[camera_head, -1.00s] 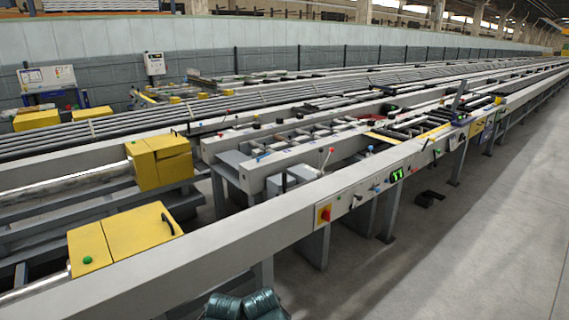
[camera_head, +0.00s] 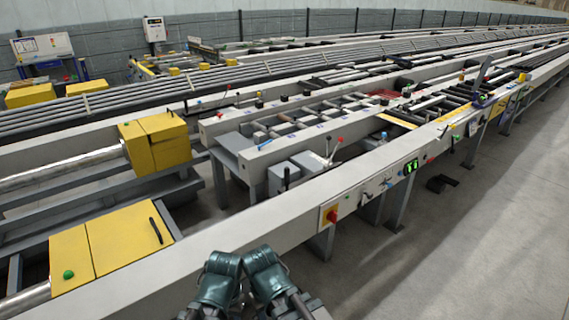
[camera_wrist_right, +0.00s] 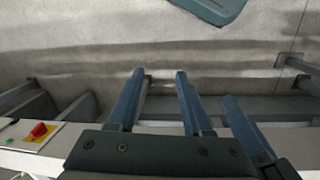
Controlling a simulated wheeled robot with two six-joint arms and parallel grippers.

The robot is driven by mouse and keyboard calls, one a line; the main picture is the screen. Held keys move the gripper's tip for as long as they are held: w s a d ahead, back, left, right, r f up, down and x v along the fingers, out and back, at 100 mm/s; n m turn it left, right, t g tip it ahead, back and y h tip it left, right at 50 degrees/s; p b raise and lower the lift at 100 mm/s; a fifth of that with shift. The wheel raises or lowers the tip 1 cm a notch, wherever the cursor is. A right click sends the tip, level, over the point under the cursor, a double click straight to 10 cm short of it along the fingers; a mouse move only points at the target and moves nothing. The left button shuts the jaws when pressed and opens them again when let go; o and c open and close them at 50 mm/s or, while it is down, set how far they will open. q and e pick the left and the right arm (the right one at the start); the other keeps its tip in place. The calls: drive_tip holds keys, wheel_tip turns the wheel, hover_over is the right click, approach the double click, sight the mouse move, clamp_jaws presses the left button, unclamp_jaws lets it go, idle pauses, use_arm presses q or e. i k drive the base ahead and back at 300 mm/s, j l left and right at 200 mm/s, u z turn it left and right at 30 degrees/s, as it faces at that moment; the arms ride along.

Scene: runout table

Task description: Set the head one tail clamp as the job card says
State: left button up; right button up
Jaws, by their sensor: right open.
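My right gripper (camera_wrist_right: 158,78) is open and empty in the right wrist view, its dark blue fingers over grey floor and frame beams. In the head view, two dark teal parts of my arms (camera_head: 240,275) rise at the bottom edge, and no fingertips show there. Short levers (camera_head: 330,148) stand on the table beside a grey box, one with a red knob. I cannot tell which part is the head one tail clamp. A board with papers (camera_head: 42,46) stands at the far left, its writing too small to read.
The near rail's front carries a red switch on a yellow plate (camera_head: 329,215), which also shows in the wrist view (camera_wrist_right: 38,131), and a green display (camera_head: 411,167). Yellow covers (camera_head: 110,240) lie at left. The floor (camera_head: 470,250) at right is clear apart from a dark pedal (camera_head: 442,184).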

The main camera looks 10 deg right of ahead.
sight(303, 167)
drive_tip(key=i+l, duration=0.3)
drive_tip(key=i, duration=0.25)
drive_tip(key=i+l+u, duration=0.1)
drive_tip(key=i+l, duration=0.15)
drive_tip(key=i, duration=0.25)
drive_tip(key=i+l, duration=0.35)
drive_tip(key=i, duration=0.2)
drive_tip(key=j+u, duration=0.05)
